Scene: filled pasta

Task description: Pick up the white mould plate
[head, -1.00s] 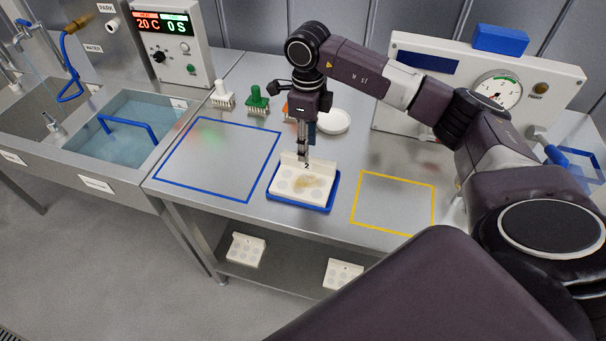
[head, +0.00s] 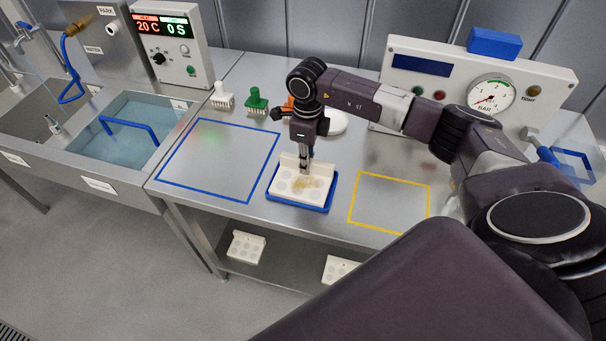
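The white mould plate (head: 287,185) lies in a blue tray (head: 298,205) near the front edge of the steel table. It has round hollows, a yellowish-brown patch in the middle and a raised back tab. My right gripper (head: 304,170) points down at this tab, and its fingers cover part of it. The fingers are too small here to show whether they are open or shut on the tab. The plate still rests in the tray. My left gripper is not in view.
A blue outlined area (head: 218,160) to the left and a yellow outlined area (head: 390,203) to the right are empty. White (head: 222,97) and green (head: 257,101) brushes and a white round dish (head: 336,123) stand behind. More white plates (head: 246,247) lie on the lower shelf.

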